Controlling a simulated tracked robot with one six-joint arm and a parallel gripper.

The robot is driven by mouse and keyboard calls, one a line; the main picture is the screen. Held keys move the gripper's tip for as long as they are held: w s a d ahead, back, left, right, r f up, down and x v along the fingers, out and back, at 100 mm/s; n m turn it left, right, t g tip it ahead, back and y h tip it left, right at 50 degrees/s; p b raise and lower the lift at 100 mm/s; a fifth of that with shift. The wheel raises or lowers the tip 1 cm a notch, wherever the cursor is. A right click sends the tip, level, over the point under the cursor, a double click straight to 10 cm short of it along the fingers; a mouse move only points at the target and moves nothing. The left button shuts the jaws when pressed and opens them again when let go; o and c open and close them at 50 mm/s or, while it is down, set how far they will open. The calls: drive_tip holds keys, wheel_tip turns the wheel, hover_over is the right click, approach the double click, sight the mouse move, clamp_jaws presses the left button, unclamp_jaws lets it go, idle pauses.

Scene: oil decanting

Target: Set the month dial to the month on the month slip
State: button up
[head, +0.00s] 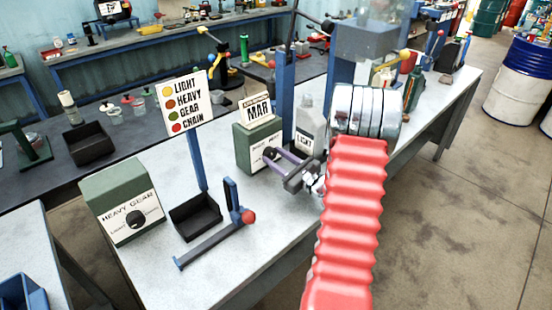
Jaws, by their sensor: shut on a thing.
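The month slip (257,108) is a white card reading MAR, standing on top of a green box (243,148) on the bench. The month dial (269,155) is a dark round knob on the white face of that box. My gripper (275,156) reaches in from the right and is shut on the dial. Its fingers hide part of the knob and the face. The small print around the dial is too small to read, so I cannot tell which month it points at.
Another green box (120,195) labelled HEAVY GEAR, with a black knob, stands at the left. A colour-coded sign (184,104) rises beside a black tray (196,217). A blue lever with a red ball (247,216) is in front. A grey bottle (309,130) stands close behind my gripper.

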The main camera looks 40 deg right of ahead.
drive_tip(key=shift+c, duration=0.6)
drive_tip(key=shift+n, duration=0.8)
drive_tip(key=o, duration=1)
drive_tip(key=shift+o, duration=0.2)
drive_tip(key=shift+s, duration=0.1)
drive_tip(key=s, duration=1.3)
drive_tip(key=shift+s+d, duration=0.15)
drive_tip(key=shift+s, duration=0.2)
